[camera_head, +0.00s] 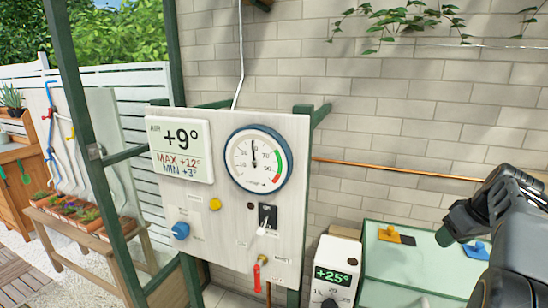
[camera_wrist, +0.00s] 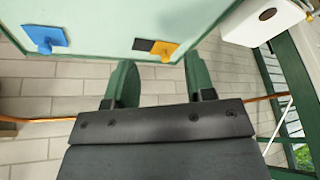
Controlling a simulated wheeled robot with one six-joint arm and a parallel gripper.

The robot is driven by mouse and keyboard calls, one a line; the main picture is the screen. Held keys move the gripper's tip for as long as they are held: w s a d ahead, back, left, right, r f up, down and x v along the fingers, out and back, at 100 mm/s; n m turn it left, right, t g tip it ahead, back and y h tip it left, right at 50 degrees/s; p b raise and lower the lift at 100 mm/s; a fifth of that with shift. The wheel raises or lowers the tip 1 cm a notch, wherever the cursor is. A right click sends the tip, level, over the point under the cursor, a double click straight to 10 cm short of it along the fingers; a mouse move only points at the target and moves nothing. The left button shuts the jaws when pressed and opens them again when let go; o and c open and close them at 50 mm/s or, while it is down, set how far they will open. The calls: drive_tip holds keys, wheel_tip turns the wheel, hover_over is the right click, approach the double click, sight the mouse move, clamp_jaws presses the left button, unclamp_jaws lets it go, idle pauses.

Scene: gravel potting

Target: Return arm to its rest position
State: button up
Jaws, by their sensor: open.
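My gripper (camera_wrist: 159,68) is open in the wrist view, its two green fingers apart with nothing between them. Past the fingertips lie the pale green panel's edge and the tiled wall. In the head view my dark arm (camera_head: 515,240) reaches in at the right edge, over the pale green surface.
A pale green surface (camera_head: 385,285) carries an orange piece (camera_head: 389,234) and a blue piece (camera_head: 477,249), close to my arm. A white box (camera_head: 334,275) reading +25° stands left of it. An instrument board (camera_head: 225,240) with a dial stands further left. A copper pipe (camera_head: 400,168) runs along the brick wall.

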drive_tip(key=s+a+f, duration=0.3)
drive_tip(key=a, duration=0.6)
drive_tip(key=s+a+f+m, duration=0.1)
drive_tip(key=s+a+f, duration=0.3)
drive_tip(key=a, duration=0.6)
drive_tip(key=s+a+f+h, duration=0.1)
drive_tip(key=s+a+f, duration=0.3)
drive_tip(key=a, duration=0.5)
drive_tip(key=shift+s+a+f, duration=0.15)
drive_tip(key=shift+f, duration=0.1)
drive_tip(key=shift+m, duration=0.3)
